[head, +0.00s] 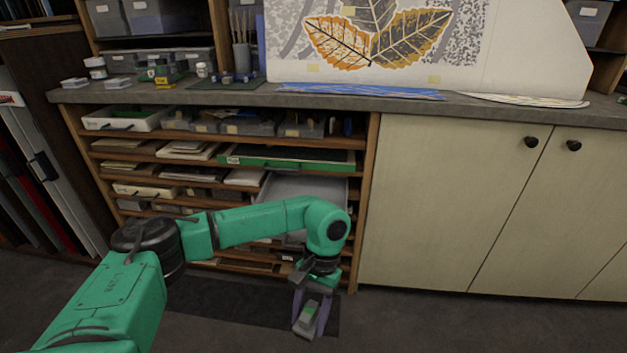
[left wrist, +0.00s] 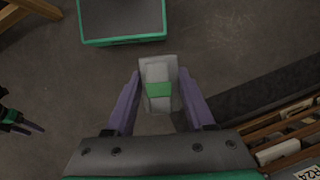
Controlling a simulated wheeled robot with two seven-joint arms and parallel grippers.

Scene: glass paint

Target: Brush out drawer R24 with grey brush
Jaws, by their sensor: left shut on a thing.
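My left gripper (head: 308,311) hangs low in front of the shelf unit, shut on a light grey block with a green band, seemingly the grey brush (head: 306,321). In the left wrist view, the brush (left wrist: 159,84) sits between the purple fingers of the left gripper (left wrist: 159,95). A grey drawer (head: 300,188) stands pulled out of the unit behind my left arm, which hides part of it. A label starting "R2" (left wrist: 308,172) is cut off at the lower right of the left wrist view. My right gripper (left wrist: 30,125) shows at that view's left edge, its fingers apart, with nothing between them.
A dark bin with a green rim (left wrist: 123,40) stands on the floor in the left wrist view. A dark mat (head: 240,303) lies before the shelf unit. The shelves (head: 108,155) hold several trays and drawers. Closed cream cupboards (head: 440,200) are to the right. The grey counter (head: 230,97) carries small jars.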

